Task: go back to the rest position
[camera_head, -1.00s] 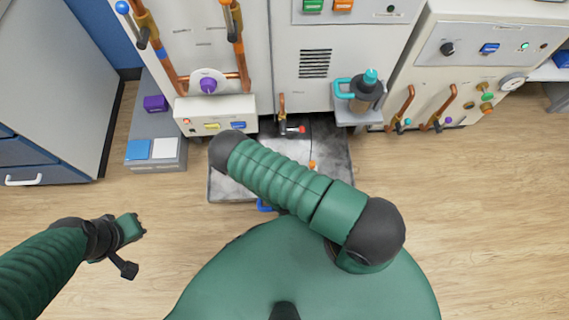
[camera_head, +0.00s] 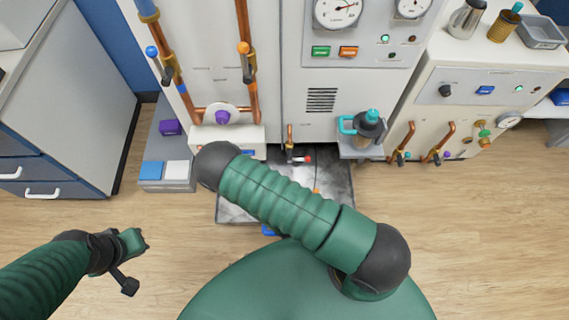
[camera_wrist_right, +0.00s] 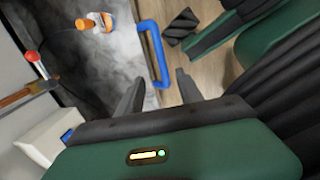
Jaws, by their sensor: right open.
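My left gripper (camera_head: 128,262) is at the lower left of the head view, above the wood floor and apart from the equipment. Its jaws are too small to read. My right arm crosses the middle of the head view and hides its own gripper there. In the right wrist view my right gripper (camera_wrist_right: 158,82) is open, its two dark fingers apart with nothing held between them. A blue handle (camera_wrist_right: 152,45) on the dark, stained tray (camera_wrist_right: 95,75) shows just past the fingertips; I cannot tell if they touch.
A white cabinet (camera_head: 320,70) with copper pipes and gauges stands ahead. A bottle with a teal cap (camera_head: 368,125) sits on a small shelf. A grey step (camera_head: 165,185) and drawer cabinet (camera_head: 70,130) are at left. The wood floor (camera_head: 490,235) at right is clear.

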